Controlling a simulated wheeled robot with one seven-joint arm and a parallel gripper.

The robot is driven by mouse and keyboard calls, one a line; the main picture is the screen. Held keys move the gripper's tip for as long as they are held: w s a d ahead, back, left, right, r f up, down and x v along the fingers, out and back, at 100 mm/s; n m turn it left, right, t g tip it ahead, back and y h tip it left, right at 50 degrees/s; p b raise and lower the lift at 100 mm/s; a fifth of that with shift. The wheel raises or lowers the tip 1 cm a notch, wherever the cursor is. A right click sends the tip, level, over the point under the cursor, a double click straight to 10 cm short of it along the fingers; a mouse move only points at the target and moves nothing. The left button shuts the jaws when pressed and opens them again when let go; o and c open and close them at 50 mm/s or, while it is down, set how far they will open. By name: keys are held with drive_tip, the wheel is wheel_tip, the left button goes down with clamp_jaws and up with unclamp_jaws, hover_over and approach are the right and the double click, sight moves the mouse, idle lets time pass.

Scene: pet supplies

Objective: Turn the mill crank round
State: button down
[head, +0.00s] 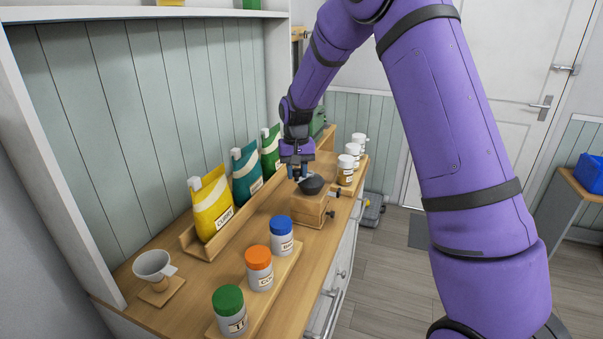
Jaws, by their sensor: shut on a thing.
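The mill (308,208) stands on the wooden counter, a light wood box with a dark bowl-shaped top (313,185). A small dark knob shows low on its right side. My gripper (297,177) points down at the left rim of the dark top and is shut on the mill crank there. The crank is mostly hidden by the fingers, and its arm is hard to make out at this size.
Yellow, teal and green bags (210,208) stand in a wooden rack behind. Jars with green, orange and blue lids (258,268) stand on a board in front. White-topped jars (346,170) stand beyond the mill.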

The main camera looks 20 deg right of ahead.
drive_tip(key=m, duration=0.1)
drive_tip(key=w+m, duration=0.1)
drive_tip(key=shift+w+a+m, duration=0.25)
drive_tip(key=shift+m, duration=0.05)
drive_tip(key=shift+w+m, duration=0.75)
drive_tip(key=shift+m, duration=0.65)
drive_tip(key=c, duration=0.8)
unclamp_jaws()
wheel_tip(320, 180, up, 11)
drive_tip(key=shift+f, duration=0.1)
